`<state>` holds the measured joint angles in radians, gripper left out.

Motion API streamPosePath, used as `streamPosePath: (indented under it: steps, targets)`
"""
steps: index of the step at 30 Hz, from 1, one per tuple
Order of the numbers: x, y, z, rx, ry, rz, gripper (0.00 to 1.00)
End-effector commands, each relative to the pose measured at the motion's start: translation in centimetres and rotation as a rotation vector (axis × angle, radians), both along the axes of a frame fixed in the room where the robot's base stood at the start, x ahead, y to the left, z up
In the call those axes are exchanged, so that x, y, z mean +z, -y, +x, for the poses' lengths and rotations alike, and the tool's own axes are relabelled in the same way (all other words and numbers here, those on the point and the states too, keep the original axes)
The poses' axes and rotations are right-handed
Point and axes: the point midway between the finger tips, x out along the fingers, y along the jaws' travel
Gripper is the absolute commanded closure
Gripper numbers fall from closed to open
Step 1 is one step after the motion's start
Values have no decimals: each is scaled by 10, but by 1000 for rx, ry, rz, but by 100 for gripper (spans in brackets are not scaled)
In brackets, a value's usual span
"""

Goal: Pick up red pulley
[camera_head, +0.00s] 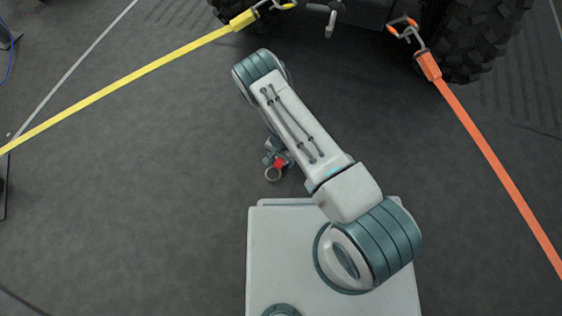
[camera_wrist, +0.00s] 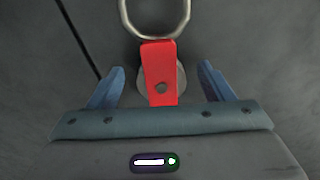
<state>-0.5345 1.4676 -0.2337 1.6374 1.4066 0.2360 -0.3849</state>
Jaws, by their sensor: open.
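The red pulley (camera_head: 277,163) lies on the grey floor beside my arm in the head view, with a metal ring at its lower end. In the wrist view the red pulley (camera_wrist: 159,72) shows its red side plate with a dark hole, a round grey part behind it and a metal ring at the top. My gripper (camera_wrist: 160,82) is open, with one blue finger on each side of the pulley and a gap to both. Its lower end is close to the gripper's palm edge. In the head view my arm hides most of my gripper (camera_head: 273,152).
A yellow strap (camera_head: 130,88) runs to the left and an orange strap (camera_head: 490,155) to the right, both from hooks near a vehicle with knobbly tires (camera_head: 482,40) at the top. The floor around the pulley is clear.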

Motion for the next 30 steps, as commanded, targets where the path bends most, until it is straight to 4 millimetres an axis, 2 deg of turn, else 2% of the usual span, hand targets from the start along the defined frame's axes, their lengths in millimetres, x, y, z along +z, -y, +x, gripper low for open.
streamPosePath:
  steps: [6,8,13,14,15,23,30]
  targets:
    - [-1,0,0,0,1,0,26]
    - [-1,0,0,0,1,0,40]
    - [-1,0,0,0,0,0,87]
    - [0,0,1,0,1,0,89]
    - [0,0,1,0,1,0,94]
    - [3,0,1,-1,1,0,94]
    - [26,0,1,-2,1,0,94]
